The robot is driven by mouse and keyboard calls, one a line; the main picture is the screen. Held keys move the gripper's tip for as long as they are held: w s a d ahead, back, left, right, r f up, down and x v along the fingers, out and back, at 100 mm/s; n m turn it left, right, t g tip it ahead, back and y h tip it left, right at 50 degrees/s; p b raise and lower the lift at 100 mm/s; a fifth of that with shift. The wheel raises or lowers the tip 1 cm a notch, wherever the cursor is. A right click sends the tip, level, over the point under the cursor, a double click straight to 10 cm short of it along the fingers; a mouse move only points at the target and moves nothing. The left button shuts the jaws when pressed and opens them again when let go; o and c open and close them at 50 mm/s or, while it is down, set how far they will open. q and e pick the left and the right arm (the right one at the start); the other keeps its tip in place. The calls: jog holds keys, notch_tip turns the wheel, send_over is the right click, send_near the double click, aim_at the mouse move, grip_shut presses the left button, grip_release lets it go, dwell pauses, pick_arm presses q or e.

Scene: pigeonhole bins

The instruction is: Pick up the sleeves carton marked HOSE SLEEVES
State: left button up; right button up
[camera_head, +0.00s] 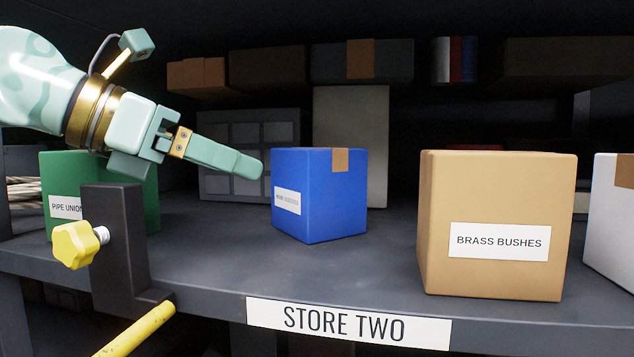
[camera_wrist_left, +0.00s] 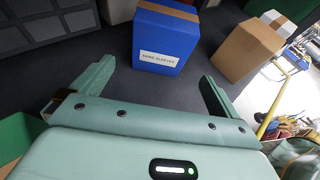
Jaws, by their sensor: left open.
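The sleeves carton (camera_head: 322,195) is a blue box with brown tape on top and a small white label, standing upright on the shelf in the middle of the head view. In the left wrist view the blue carton (camera_wrist_left: 165,38) stands ahead of the fingers, and its label reads HOSE SLEEVES. My left gripper (camera_head: 255,168) comes in from the left, its fingers just left of the carton in the head view. In the wrist view the left gripper (camera_wrist_left: 158,82) is open, with the fingers spread wide and nothing between them. My right gripper is not in view.
A tan BRASS BUSHES carton (camera_head: 497,225) stands right of the blue one, with a white carton (camera_head: 612,215) at the right edge. A green PIPE UNION carton (camera_head: 145,195) stands left, behind a black clamp (camera_head: 118,240) with a yellow knob (camera_head: 75,245).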

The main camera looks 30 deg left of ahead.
aim_at(287, 188)
pick_arm(q)
jog(key=x, duration=0.5)
jog(key=shift+a+p, duration=0.15)
jog(key=shift+p, duration=0.15)
jog(key=shift+w+d+f, duration=0.2)
jog(key=shift+w+d, duration=0.15)
jog(key=p+x, duration=0.1)
jog(key=x, duration=0.2)
jog(key=shift+w+d+f, duration=0.2)
jog(key=shift+w+f, duration=0.05)
jog(key=shift+f, duration=0.05)
jog(key=shift+w+d+f, duration=0.15)
jog(key=shift+w+d, duration=0.05)
jog(key=shift+w, duration=0.1)
jog(key=shift+s+a, duration=0.1)
jog(key=shift+s, duration=0.1)
jog(key=c, duration=0.9)
jog(key=shift+w, duration=0.1)
